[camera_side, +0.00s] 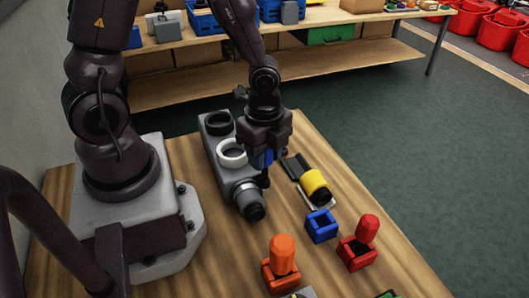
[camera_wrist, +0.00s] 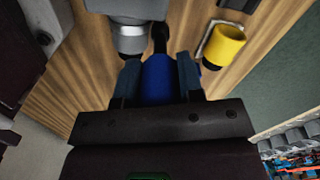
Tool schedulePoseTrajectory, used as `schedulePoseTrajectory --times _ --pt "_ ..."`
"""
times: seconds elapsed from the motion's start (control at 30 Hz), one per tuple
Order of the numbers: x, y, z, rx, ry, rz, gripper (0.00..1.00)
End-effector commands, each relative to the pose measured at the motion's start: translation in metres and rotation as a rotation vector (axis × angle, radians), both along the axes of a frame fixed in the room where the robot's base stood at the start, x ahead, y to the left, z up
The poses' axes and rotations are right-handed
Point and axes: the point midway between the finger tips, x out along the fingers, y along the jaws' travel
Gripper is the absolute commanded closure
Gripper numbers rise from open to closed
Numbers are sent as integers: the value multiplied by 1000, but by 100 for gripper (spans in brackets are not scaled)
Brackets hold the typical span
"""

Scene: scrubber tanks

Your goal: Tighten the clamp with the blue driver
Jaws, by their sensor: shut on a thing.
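My gripper (camera_side: 263,160) is shut on the blue driver (camera_wrist: 158,82). In the wrist view the driver's blue handle sits between the two fingers (camera_wrist: 157,72) and its dark shaft (camera_wrist: 160,38) points away from them. The grey scrubber tank unit (camera_side: 222,165) lies on the table, with a silvery band (camera_side: 245,190), seemingly the clamp, near its black end (camera_side: 254,211). The band also shows in the wrist view (camera_wrist: 132,40), just left of the driver shaft. I cannot tell whether the driver's tip touches the clamp.
The blue holder (camera_side: 321,229) is empty. An orange driver (camera_side: 282,252) and a red driver (camera_side: 367,228) stand in their holders. A yellow canister (camera_side: 316,183) lies right of the tank. A shelf (camera_side: 300,20) with bins is behind. Bare wood (camera_side: 215,215) is left of the tank.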

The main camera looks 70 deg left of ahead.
Motion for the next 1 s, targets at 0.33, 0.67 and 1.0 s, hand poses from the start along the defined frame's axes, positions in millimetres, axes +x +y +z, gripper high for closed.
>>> schedulePoseTrajectory --times 0.33,0.67,1.0 --pt "1 0 10 1 -5 131 98" --pt "1 0 37 2 -6 130 98" --pt "0 0 51 1 -2 128 98"
